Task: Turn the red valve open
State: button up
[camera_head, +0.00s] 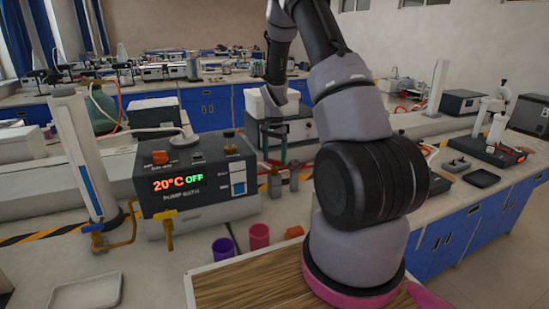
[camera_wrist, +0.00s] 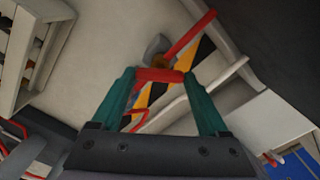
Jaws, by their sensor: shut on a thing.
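The red valve handle (camera_wrist: 188,38) shows in the wrist view as a red bar angled to the upper right, with a crosswise red part between my gripper's fingertips. A grey and brass fitting (camera_wrist: 156,48) sits beside it. My gripper (camera_wrist: 160,76) has two teal fingers, shut on the red valve handle, one at each end of its crosswise part. In the head view my gripper (camera_head: 274,150) points down just right of the grey bath unit, above small grey metal fittings (camera_head: 275,182). The handle is small and partly hidden there.
The grey bath unit (camera_head: 205,209) reads "20°C OFF" and has yellow-handled taps (camera_head: 168,228) at its front left. A purple cup (camera_head: 223,249) and a pink cup (camera_head: 259,236) stand in front. A wooden-topped board (camera_head: 240,285) lies nearest. My arm covers the centre right.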

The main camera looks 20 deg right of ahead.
aim_at(274, 160)
jog(key=n, duration=0.5)
jog(key=shift+n, duration=0.3)
jog(key=n, duration=0.4)
jog(key=shift+n, duration=0.3)
jog(key=o, duration=1.2)
jog(key=shift+o, duration=0.2)
jog(key=shift+r, duration=0.1)
notch_tip(274, 160, up, 11)
